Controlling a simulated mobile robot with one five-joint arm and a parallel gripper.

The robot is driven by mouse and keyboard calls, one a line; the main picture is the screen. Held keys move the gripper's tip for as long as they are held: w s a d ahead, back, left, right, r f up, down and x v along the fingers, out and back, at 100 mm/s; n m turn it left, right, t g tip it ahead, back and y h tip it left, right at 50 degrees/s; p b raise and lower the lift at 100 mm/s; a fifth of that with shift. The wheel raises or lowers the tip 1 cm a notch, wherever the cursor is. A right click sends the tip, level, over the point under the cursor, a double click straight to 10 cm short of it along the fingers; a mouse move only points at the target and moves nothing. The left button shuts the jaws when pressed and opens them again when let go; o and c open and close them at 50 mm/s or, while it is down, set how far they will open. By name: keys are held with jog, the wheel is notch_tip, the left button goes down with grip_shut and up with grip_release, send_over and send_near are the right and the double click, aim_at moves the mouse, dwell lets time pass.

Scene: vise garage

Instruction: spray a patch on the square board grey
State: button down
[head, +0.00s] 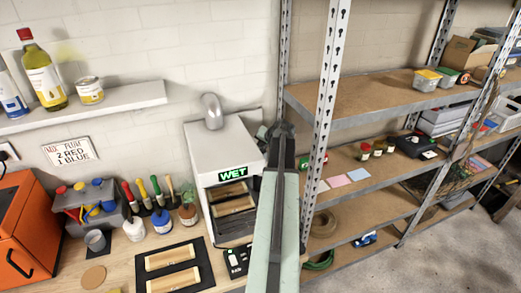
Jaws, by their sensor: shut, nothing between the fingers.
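My gripper (281,131) is at the far end of my pale green arm, in front of the shelf post and just right of the white cabinet. It is small in the view, looks shut, and I see nothing held in it. I cannot make out a square board or a spray can for certain. A rounded grey object (211,111) stands on top of the white cabinet (205,150), left of my gripper and apart from it. My arm hides part of the bench's right end and the shelving behind it.
The cabinet has a green "WET" sign (232,173) and wooden pieces inside. On the bench are an orange box (22,235), brushes and a black mat (150,257) with wooden pieces. A wall shelf (110,103) holds bottles. Metal shelving (385,95) stands right; floor (440,258) is clear there.

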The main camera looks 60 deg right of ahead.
jog(key=shift+f+b, duration=0.35)
dwell(0.4)
jog(key=shift+r, duration=0.15)
jog(key=shift+r+p, duration=0.7)
jog(key=shift+p, duration=0.1)
notch_tip(320, 180, up, 6)
jog(key=p, duration=0.6)
